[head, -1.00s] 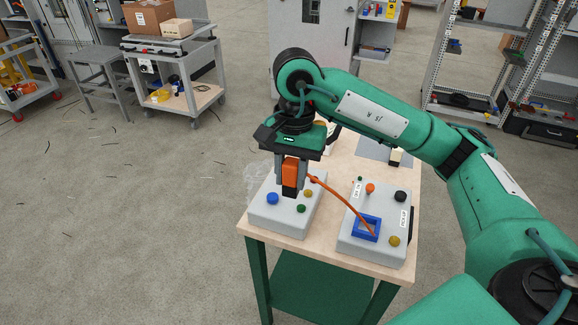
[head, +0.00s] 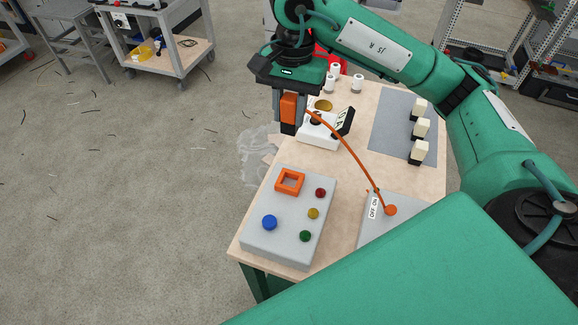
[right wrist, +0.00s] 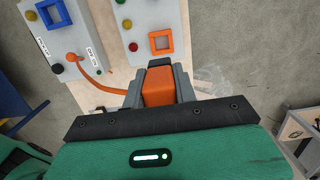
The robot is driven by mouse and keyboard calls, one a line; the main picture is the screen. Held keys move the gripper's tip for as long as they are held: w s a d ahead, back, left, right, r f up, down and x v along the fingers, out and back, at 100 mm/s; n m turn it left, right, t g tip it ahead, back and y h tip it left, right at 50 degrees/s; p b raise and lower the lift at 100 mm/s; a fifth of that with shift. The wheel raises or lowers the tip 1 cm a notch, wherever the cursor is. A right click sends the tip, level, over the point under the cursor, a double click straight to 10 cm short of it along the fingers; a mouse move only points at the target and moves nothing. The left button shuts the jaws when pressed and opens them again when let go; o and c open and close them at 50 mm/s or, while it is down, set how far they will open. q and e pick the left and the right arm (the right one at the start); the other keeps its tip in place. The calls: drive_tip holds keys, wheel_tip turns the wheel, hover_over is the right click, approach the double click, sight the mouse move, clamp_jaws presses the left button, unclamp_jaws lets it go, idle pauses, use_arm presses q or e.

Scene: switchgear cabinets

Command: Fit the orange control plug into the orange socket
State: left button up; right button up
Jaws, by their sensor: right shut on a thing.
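The orange control plug (head: 288,106) is held upright in my right gripper (head: 289,118), which is shut on its sides. It also shows between the fingers in the right wrist view (right wrist: 158,86). An orange cable (head: 345,146) runs from the plug to an orange fitting (head: 391,210) on the right-hand grey box. The square orange socket (head: 290,181) is on top of the left-hand grey box (head: 262,240), toward its far end. The plug is in the air, apart from the socket, above it in the head picture. The socket shows ahead of the plug in the right wrist view (right wrist: 162,42). My left gripper is out of view.
Blue, red, yellow and green knobs stand around the socket. A blue square socket (right wrist: 54,13) is on the other box. Farther back are a white device (head: 322,133), white cylinders and pale blocks on a grey mat (head: 388,125). My arm hides the front right.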

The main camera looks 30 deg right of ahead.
sight(290, 133)
wheel_tip(290, 133, down, 6)
drive_tip(key=shift+s+r+p, duration=0.1)
drive_tip(key=shift+p, duration=0.55)
wheel_tip(290, 133, down, 9)
drive_tip(key=shift+f+p, duration=0.15)
drive_tip(key=shift+p, duration=0.85)
wheel_tip(290, 133, down, 3)
drive_tip(key=shift+f+p, duration=0.2)
drive_tip(key=shift+p, duration=0.25)
drive_tip(key=shift+f, duration=0.3)
drive_tip(key=o, duration=0.6)
drive_tip(key=shift+b, duration=0.3)
drive_tip(key=o, duration=0.4)
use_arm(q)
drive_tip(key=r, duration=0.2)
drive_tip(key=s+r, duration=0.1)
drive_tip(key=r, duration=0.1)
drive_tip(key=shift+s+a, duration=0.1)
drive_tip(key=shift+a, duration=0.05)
use_arm(e)
drive_tip(key=shift+o, duration=0.2)
drive_tip(key=shift+r, duration=0.1)
